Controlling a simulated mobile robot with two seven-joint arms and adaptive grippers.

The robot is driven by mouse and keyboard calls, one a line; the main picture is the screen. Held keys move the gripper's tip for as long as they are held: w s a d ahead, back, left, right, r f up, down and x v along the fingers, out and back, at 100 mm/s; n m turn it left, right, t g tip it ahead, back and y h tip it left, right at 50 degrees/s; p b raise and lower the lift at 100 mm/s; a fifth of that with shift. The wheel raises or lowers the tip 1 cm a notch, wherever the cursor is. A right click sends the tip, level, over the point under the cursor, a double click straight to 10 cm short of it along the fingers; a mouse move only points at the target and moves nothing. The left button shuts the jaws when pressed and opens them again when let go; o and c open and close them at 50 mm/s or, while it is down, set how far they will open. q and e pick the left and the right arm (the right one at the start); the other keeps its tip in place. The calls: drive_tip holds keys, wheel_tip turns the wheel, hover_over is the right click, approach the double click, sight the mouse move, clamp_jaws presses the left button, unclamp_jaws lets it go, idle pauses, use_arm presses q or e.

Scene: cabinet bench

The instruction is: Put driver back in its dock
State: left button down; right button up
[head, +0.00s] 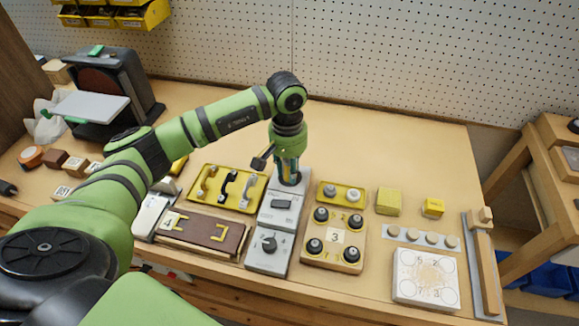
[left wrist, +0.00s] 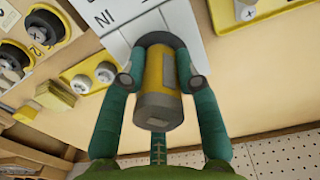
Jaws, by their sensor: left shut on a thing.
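The driver (left wrist: 157,88), a yellow and grey cylinder, is between the green fingers of my left gripper (left wrist: 161,82) in the left wrist view. The gripper is shut on it. The driver's far end is at the dark round opening of the dock, a light grey panel (left wrist: 122,38); how deep it sits I cannot tell. In the head view my left gripper (head: 290,172) points down over the far end of the grey dock panel (head: 268,218) and hides most of the driver. My right gripper is not in view.
A yellow tray with handles (head: 227,203) and a brown board (head: 195,233) lie left of the panel. A wooden knob board (head: 336,237) lies close on its right, with yellow blocks (head: 388,202) beyond. The bench behind is clear up to the pegboard (head: 400,60).

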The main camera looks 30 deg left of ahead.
use_arm(q)
drive_tip(key=shift+f+b, duration=0.15)
drive_tip(key=shift+b, duration=0.25)
idle(0.3)
drive_tip(key=c, duration=0.6)
unclamp_jaws()
drive_tip(key=shift+r+p, duration=1.6)
drive_tip(key=shift+r, duration=1.9)
